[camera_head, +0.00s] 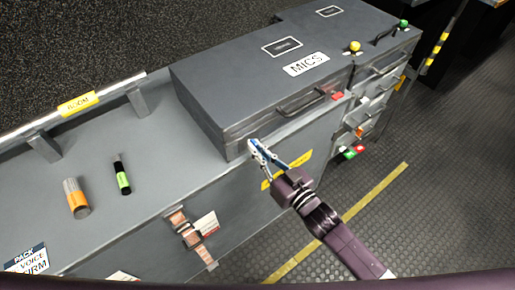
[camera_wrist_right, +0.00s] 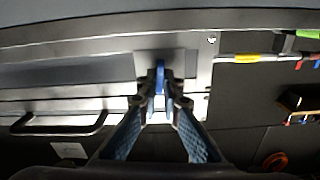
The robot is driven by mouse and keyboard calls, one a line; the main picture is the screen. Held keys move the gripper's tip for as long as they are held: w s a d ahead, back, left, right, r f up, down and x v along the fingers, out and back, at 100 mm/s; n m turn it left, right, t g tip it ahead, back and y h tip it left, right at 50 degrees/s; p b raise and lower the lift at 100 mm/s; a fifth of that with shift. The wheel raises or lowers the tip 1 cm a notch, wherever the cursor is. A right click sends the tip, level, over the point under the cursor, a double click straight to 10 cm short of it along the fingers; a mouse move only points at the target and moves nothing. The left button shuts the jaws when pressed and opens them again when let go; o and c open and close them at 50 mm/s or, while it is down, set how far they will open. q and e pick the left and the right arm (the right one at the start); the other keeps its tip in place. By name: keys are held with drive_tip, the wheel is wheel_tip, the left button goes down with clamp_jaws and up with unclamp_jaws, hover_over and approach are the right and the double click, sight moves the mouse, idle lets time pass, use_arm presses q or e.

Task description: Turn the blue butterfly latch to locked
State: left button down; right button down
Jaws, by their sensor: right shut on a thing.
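The blue butterfly latch (camera_wrist_right: 159,78) sits on a light metal plate on the front of the grey MICS case. In the wrist view it stands upright between my fingertips. My right gripper (camera_wrist_right: 160,102) is shut on it, one finger on each side. In the head view my right gripper (camera_head: 262,152) reaches the case's front lower edge, and the fingers mostly hide the latch. The MICS case (camera_head: 235,75) lies closed on the counter, with a dark handle (camera_head: 300,103) on its front. My left gripper is not in view.
Yellow (camera_head: 354,47) and green (camera_head: 403,24) knobs are at the right. The floor at the right is clear.

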drive_tip(key=shift+r, duration=0.1)
drive_tip(key=shift+w+d+f+m, duration=0.1)
drive_tip(key=shift+m, duration=4.05)
drive_tip(key=shift+w+d+f+m, duration=0.1)
drive_tip(key=shift+m, duration=4.05)
drive_tip(key=c, duration=2.1)
unclamp_jaws()
drive_tip(key=shift+f, duration=0.1)
